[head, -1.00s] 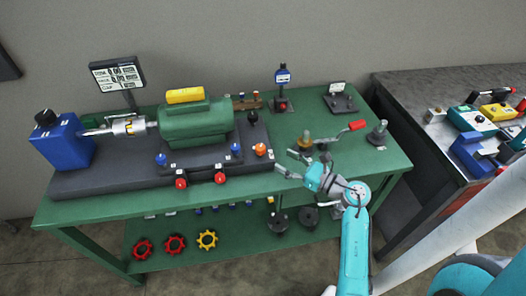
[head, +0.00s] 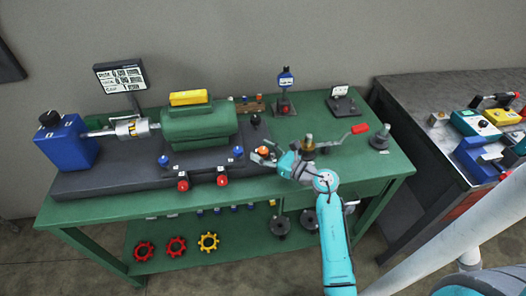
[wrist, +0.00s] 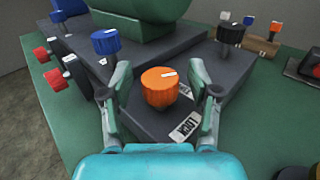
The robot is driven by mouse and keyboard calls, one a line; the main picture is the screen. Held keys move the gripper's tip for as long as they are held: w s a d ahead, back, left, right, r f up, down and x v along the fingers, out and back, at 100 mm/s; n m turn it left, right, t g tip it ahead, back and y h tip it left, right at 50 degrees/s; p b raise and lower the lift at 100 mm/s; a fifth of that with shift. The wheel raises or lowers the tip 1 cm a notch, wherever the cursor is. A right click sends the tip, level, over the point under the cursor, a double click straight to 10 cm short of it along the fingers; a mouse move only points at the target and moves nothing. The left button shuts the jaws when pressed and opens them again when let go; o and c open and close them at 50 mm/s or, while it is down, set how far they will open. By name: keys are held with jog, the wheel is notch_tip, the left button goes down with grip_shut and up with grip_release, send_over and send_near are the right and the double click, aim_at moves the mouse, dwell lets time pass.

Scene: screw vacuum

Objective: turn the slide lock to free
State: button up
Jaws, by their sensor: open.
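The orange knob (wrist: 160,88) stands on the dark base plate, with a white pointer mark on its top and a "LOCK" label (wrist: 186,127) beside it. Another white label lies to its right, partly hidden by a finger. My gripper (wrist: 158,85) is open, with one finger on each side of the orange knob and a gap showing on both sides. In the head view the orange knob (head: 263,150) shows at the right end of the base, with my gripper (head: 265,152) at it.
A blue knob (wrist: 105,41) and a black knob (wrist: 230,32) stand close by on the base. Red knobs (wrist: 53,78) line its front edge. The green motor housing (head: 199,124) rises behind. A red-handled lever (head: 360,129) is to the right on the green table.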

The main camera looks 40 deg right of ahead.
grip_shut()
jog(key=shift+n+y, duration=0.3)
jog(key=shift+y, duration=0.2)
jog(key=n+g+y, duration=0.1)
jog(key=y, duration=0.1)
jog(key=shift+d+n+y, duration=0.1)
jog(key=shift+n+y, duration=0.2)
jog(key=shift+n, duration=0.1)
jog(key=shift+n+g+y, duration=1.5)
jog(key=shift+n+y, duration=0.3)
jog(key=shift+y, duration=0.6)
grip_release()
